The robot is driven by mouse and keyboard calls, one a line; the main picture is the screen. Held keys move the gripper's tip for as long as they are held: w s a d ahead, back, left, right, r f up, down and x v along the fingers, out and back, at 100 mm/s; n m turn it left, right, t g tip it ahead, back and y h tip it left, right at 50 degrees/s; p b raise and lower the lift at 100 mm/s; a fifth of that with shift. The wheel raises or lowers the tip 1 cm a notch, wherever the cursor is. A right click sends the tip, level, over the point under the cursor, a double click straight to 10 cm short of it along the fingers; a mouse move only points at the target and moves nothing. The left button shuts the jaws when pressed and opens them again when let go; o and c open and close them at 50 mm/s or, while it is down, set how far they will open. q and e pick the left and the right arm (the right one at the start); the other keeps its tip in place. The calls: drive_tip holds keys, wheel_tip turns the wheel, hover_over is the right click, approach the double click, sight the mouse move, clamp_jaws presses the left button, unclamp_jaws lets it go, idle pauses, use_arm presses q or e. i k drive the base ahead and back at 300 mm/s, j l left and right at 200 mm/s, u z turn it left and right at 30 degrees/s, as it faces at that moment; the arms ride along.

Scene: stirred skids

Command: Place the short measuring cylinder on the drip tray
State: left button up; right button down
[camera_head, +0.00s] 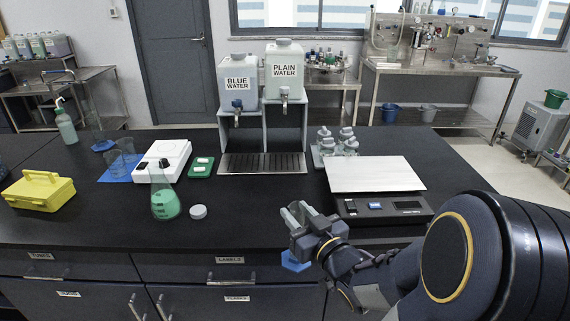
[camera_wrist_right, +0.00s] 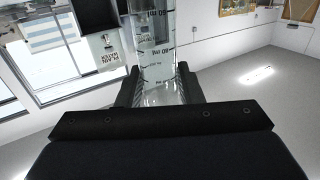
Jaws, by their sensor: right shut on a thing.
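My right gripper (camera_head: 299,218) is shut on the clear measuring cylinder (camera_wrist_right: 155,45), near the counter's front edge. In the right wrist view the cylinder stands between the two fingers (camera_wrist_right: 160,92) and shows dark graduation marks. In the head view its blue base (camera_head: 295,262) shows below the gripper, and the fingers hide most of its tube. The drip tray (camera_head: 262,163) is a dark ribbed grille at the back middle, below the two taps. It is empty, and the cylinder is in front of it and apart from it. My left gripper is not in view.
Blue water (camera_head: 238,82) and plain water (camera_head: 284,70) jugs stand behind the tray. A flask of green liquid (camera_head: 165,205) and a white lid (camera_head: 198,212) are at left. A balance (camera_head: 375,174) and several small bottles (camera_head: 337,142) are at right. The counter before the tray is clear.

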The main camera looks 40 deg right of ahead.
sight(284, 162)
drive_tip(key=i+l, duration=0.2)
drive_tip(key=l, duration=0.2)
drive_tip(key=i+l, duration=0.45)
drive_tip(key=l, duration=0.3)
